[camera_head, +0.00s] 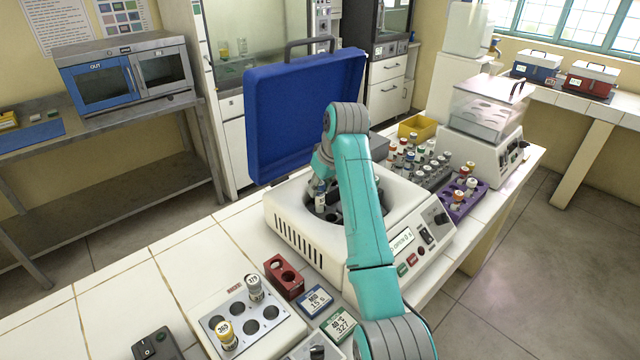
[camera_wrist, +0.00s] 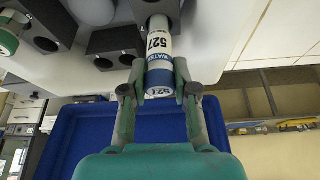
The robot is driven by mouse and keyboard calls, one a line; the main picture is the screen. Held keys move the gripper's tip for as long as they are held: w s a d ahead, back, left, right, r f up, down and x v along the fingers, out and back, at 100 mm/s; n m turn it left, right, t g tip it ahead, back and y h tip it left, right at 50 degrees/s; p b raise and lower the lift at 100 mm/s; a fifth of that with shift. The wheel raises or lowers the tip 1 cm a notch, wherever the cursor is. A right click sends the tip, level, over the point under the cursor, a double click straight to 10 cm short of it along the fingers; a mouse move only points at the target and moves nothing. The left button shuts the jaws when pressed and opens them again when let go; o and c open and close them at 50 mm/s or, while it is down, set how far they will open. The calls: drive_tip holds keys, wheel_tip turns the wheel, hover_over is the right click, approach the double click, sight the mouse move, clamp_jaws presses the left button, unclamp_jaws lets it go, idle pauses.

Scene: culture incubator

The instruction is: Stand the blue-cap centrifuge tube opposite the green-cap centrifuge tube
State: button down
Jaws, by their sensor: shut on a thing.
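My gripper (camera_wrist: 160,88) is shut on the blue-cap centrifuge tube (camera_wrist: 158,46), around its blue cap end. The tube has a white label reading WATER 527. Its far end meets a dark rotor block (camera_wrist: 124,40); how deep it sits is hidden. The tube shows in the head view (camera_head: 320,198), below my gripper (camera_head: 322,180), over the open centrifuge (camera_head: 290,225). A green-cap tube (camera_wrist: 8,42) stands at the left edge of the wrist view, partly cut off. A pale round hub (camera_wrist: 92,8) lies between the tubes; exact opposition cannot be judged.
The blue centrifuge lid (camera_head: 300,115) stands open behind my arm. Tube racks (camera_head: 432,175) and a purple rack (camera_head: 470,200) stand right. A white tray with vials (camera_head: 285,335) and a red block (camera_head: 284,278) stand in front.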

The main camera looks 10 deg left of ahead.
sight(323, 192)
drive_tip(key=shift+f, duration=0.1)
drive_tip(key=shift+f, duration=1.8)
drive_tip(key=c, duration=0.5)
unclamp_jaws()
drive_tip(key=shift+r, duration=3.75)
